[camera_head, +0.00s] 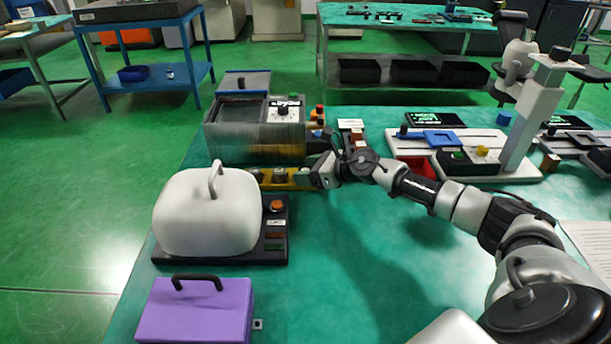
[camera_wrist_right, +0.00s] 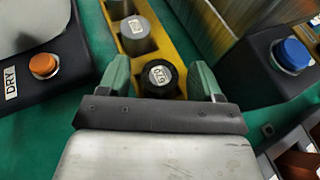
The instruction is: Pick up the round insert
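A yellow holder (camera_head: 268,187) stands on the green table in the head view, with several round pieces in a row. In the right wrist view, the yellow holder (camera_wrist_right: 172,42) carries a dark round insert with a white printed label on top (camera_wrist_right: 161,75). A grey round insert (camera_wrist_right: 137,27) sits beyond it in the same row. My right gripper (camera_head: 316,176) is at the right end of the holder. In the right wrist view, my right gripper (camera_wrist_right: 160,72) is open, with its green fingers on either side of the dark insert and small gaps showing. My left gripper is not in view.
A grey ribbed machine box (camera_head: 255,140) stands just behind the holder. A white domed cover (camera_head: 207,212) on a black base with an orange button (camera_head: 277,206) is in front-left. A purple case (camera_head: 195,312) is nearer. The table middle is clear.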

